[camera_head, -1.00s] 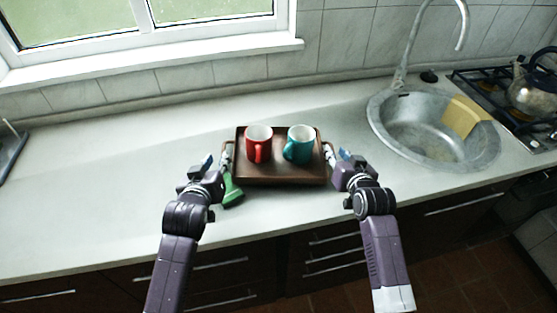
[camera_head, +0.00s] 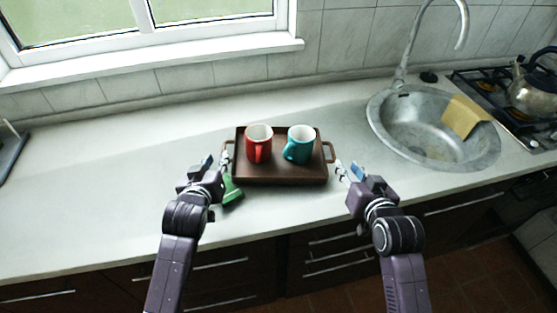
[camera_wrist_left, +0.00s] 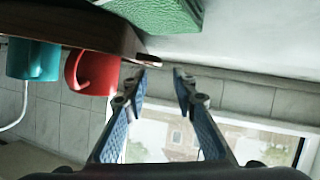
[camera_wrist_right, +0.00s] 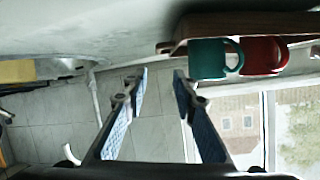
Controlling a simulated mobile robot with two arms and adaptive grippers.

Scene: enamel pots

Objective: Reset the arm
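A brown tray (camera_head: 280,178) with two side handles lies on the counter. A red mug (camera_head: 258,145) and a teal mug (camera_head: 299,146) stand upright in it; both also show in the wrist views. My left gripper (camera_head: 220,160) is open beside the tray's left handle (camera_head: 226,150). In the left wrist view, its tips (camera_wrist_left: 160,72) are very near that handle; I cannot tell whether they touch. My right gripper (camera_head: 347,168) is open and empty, just right of and apart from the right handle (camera_head: 331,152). In the right wrist view, nothing lies between its fingers (camera_wrist_right: 160,74).
A green item (camera_head: 232,190) lies on the counter by my left gripper, partly hidden. A sink (camera_head: 432,140) with a yellow cloth (camera_head: 462,117) is at the right, beside a stove with a kettle (camera_head: 535,90).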

